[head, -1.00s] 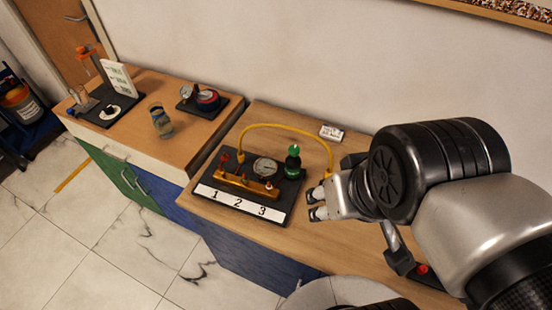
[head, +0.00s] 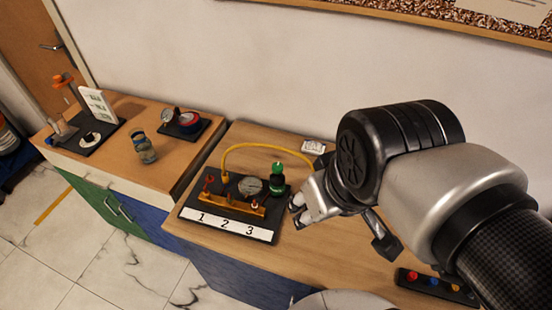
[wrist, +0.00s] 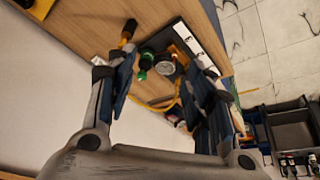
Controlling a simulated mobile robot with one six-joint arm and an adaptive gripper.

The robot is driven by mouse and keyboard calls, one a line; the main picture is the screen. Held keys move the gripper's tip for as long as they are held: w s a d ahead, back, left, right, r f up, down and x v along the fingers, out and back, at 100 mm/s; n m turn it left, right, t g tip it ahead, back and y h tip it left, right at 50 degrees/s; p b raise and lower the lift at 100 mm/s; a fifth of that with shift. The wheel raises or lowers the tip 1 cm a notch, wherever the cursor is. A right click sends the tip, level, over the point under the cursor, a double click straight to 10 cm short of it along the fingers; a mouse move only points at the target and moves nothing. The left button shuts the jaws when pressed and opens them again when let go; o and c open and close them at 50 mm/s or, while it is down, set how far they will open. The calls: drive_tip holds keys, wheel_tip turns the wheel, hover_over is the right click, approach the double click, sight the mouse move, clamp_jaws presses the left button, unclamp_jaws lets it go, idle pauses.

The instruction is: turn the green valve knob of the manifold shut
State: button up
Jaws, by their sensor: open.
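The manifold's dark base (head: 187,212) stands on the wooden bench, with a white strip numbered 1, 2, 3 along its front. An orange-yellow manifold bar (head: 232,206) and a round gauge (head: 251,186) sit on it. The green valve knob (head: 278,169) is at the base's back right; green also shows in the wrist view (wrist: 142,75). My gripper (head: 296,209) is just right of the base, apart from the knob. In the wrist view my gripper (wrist: 160,68) is open and empty, with the gauge (wrist: 164,68) and the knob seen between its fingers.
A yellow hose (head: 262,146) arches behind the gauge. A small white label (head: 313,147) lies behind my gripper. A box with coloured buttons (head: 437,285) is at the lower right. A glass jar (head: 144,149) and a red-and-black gauge device (head: 183,121) stand on the left bench.

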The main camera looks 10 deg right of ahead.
drive_tip(key=w+r+n+g+p, duration=0.1)
drive_tip(key=w+r+n+p, duration=0.15)
drive_tip(key=w, duration=0.25)
drive_tip(key=n+g+p, duration=0.3)
drive_tip(key=n+p, duration=0.3)
drive_tip(key=n, duration=1.1)
hover_over(278, 166)
wheel_tip(278, 166, down, 6)
wheel_tip(278, 166, down, 17)
drive_tip(key=shift+f+b, duration=0.1)
drive_tip(key=shift+b, duration=0.9)
drive_tip(key=shift+c, duration=0.2)
drive_tip(key=c, duration=1)
